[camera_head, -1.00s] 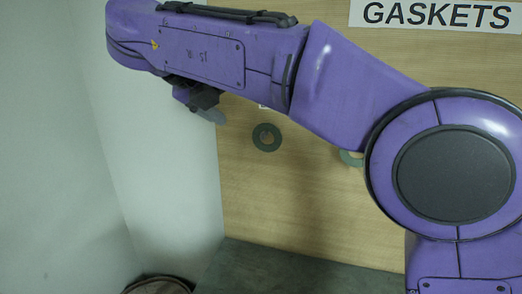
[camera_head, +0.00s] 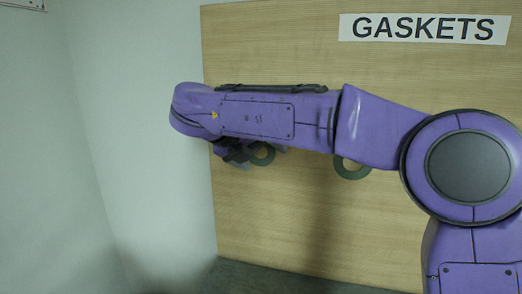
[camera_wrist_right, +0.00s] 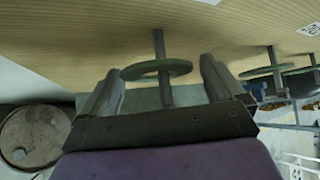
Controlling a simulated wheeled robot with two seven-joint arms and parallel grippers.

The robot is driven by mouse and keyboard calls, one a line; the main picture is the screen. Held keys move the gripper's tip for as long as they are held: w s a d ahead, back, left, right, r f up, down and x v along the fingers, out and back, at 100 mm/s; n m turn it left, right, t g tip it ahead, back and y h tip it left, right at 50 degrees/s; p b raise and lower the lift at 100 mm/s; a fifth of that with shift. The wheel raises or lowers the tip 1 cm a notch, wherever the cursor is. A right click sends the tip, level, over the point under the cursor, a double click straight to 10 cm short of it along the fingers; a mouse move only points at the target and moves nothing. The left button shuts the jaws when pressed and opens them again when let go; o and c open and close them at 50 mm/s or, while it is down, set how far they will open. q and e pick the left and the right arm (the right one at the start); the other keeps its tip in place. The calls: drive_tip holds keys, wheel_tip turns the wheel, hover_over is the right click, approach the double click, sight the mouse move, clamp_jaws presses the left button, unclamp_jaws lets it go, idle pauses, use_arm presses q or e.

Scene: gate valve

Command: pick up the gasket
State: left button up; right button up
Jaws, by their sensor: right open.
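A grey-green ring gasket (camera_head: 264,156) hangs on the wooden board, partly hidden behind my right forearm in the head view. In the right wrist view the gasket (camera_wrist_right: 172,67) hangs on a metal peg (camera_wrist_right: 160,45) that passes through its hole. My right gripper (camera_head: 240,156) is at this gasket in the head view. In the right wrist view the gripper (camera_wrist_right: 160,80) is open, with one finger on each side of the gasket. I cannot tell whether a finger touches it. My left gripper is not in view.
A second gasket (camera_head: 351,169) hangs to the right, just below my arm; it also shows in the right wrist view (camera_wrist_right: 268,70). A GASKETS sign (camera_head: 424,28) is at the top of the board (camera_head: 300,220). A round container (camera_wrist_right: 32,137) stands at lower left in the wrist view.

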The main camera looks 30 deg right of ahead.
drive_tip(key=shift+a, duration=0.2)
drive_tip(key=c, duration=1)
drive_tip(key=shift+d, duration=0.1)
drive_tip(key=shift+w+r, duration=0.1)
drive_tip(key=shift+r, duration=0.5)
drive_tip(key=s+a, duration=0.4)
drive_tip(key=s+a+b, duration=0.1)
drive_tip(key=s+a, duration=0.3)
drive_tip(key=a, duration=0.1)
drive_tip(key=s+a+b, duration=0.1)
drive_tip(key=s+a, duration=0.2)
drive_tip(key=a, duration=0.2)
drive_tip(key=shift+s+r, duration=0.2)
drive_tip(key=shift+s, duration=0.2)
drive_tip(key=shift+w+d+f, duration=0.1)
drive_tip(key=shift+d, duration=0.05)
